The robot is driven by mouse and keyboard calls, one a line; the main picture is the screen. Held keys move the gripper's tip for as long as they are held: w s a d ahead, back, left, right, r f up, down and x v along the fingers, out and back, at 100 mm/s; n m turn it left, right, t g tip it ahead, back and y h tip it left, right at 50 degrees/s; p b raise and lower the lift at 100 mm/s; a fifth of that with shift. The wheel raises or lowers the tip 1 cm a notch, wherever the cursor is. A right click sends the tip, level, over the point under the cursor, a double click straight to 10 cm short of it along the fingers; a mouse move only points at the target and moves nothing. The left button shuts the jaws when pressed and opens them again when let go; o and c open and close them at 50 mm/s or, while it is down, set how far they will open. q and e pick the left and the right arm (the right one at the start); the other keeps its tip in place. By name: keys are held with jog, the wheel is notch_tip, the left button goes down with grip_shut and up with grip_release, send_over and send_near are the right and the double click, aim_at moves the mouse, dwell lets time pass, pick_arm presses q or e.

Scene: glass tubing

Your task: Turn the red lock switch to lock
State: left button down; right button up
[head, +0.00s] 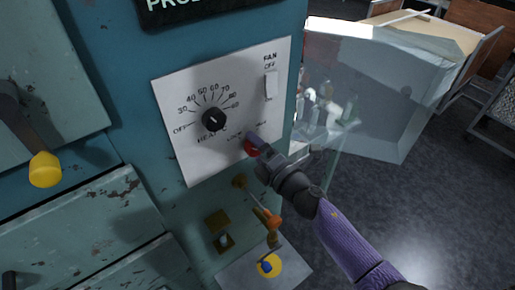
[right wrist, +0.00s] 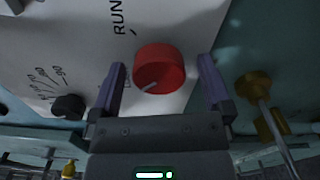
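The red lock switch (right wrist: 160,68) is a round red knob on a white control panel. A short pale mark shows low on the left of its face; I cannot tell exactly which label it points to. In the right wrist view, RUN is printed above left of it, and another label is partly hidden beside the left finger. In the head view, my gripper mostly covers the red knob (head: 251,149). My right gripper (right wrist: 162,88) is open, with one purple finger on each side of the knob and gaps visible. My left gripper is not in view.
The white panel (head: 176,98) also holds a black heat dial (head: 214,118) and a fan switch (head: 271,84). Brass valves (head: 222,232) and an orange-handled part (head: 268,217) sit below. A clear glass box (head: 385,90) stands right. A yellow-tipped lever (head: 45,170) is left.

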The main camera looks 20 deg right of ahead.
jog(key=v, duration=1)
